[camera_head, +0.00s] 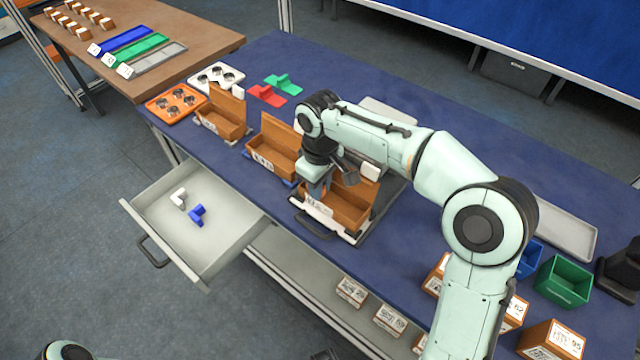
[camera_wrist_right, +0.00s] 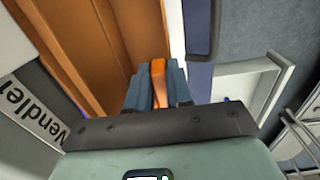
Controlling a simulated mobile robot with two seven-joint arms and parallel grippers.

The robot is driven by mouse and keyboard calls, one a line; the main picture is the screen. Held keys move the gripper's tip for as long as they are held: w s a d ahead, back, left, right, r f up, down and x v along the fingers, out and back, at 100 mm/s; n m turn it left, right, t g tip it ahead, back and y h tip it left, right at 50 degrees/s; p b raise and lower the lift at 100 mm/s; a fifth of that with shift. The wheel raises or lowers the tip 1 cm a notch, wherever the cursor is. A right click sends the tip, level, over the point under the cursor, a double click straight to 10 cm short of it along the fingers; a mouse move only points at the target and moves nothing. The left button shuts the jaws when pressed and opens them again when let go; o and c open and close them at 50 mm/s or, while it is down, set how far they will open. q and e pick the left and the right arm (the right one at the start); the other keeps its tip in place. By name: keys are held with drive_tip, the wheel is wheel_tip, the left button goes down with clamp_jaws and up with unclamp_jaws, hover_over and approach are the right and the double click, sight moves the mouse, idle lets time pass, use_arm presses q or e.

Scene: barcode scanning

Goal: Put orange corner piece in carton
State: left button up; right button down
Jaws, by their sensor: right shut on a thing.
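My right gripper (camera_head: 315,188) is at the left part of the nearest open brown carton (camera_head: 352,205). In the right wrist view its blue-grey fingers (camera_wrist_right: 156,88) are shut on the orange corner piece (camera_wrist_right: 158,78), which shows as a narrow orange strip between them. The carton's brown walls (camera_wrist_right: 70,40) show beside and ahead of the fingers. In the head view the orange piece is hidden by the gripper. I cannot tell how deep the fingers reach into the carton. My left gripper is out of view.
Two more open cartons (camera_head: 278,158) (camera_head: 222,118) stand farther back. Red (camera_head: 266,95) and green (camera_head: 284,84) corner pieces lie on the blue table. An open drawer (camera_head: 225,235) holds white (camera_head: 178,198) and blue (camera_head: 197,214) pieces. Green (camera_head: 563,283) and blue bins stand at right.

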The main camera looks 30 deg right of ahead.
drive_tip(key=c, duration=1)
unclamp_jaws()
drive_tip(key=shift+s+f, duration=0.15)
drive_tip(key=shift+f, duration=0.3)
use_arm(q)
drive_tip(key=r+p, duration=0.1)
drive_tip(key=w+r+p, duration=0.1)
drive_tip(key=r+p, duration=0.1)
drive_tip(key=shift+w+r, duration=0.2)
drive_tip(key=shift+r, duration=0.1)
use_arm(e)
wheel_tip(320, 180, up, 14)
drive_tip(key=shift+f, duration=0.2)
